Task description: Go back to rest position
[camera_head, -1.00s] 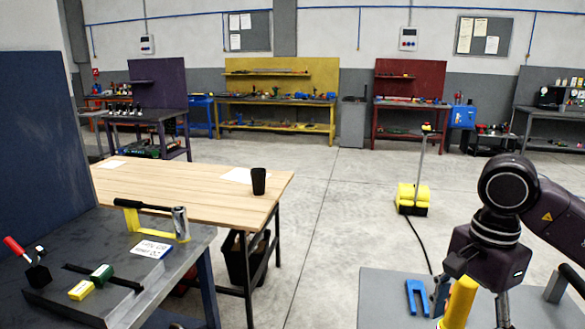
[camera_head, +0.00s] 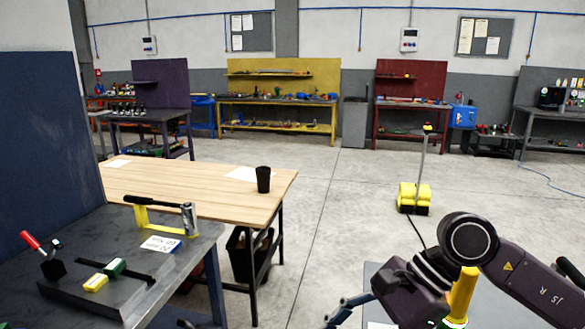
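My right arm comes in from the lower right and bends down to my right gripper (camera_head: 350,309) at the bottom edge. A yellow upright cylinder (camera_head: 462,292) stands just right of the gripper body, partly covered by my arm. I cannot see whether they touch. My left gripper is not in view.
A grey front table (camera_head: 372,272) lies under my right arm. At left, a dark metal bench (camera_head: 85,230) carries a yellow-framed tool (camera_head: 142,218), a white label card (camera_head: 160,244) and small blocks. A wooden table (camera_head: 200,185) holds a black cup (camera_head: 263,179).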

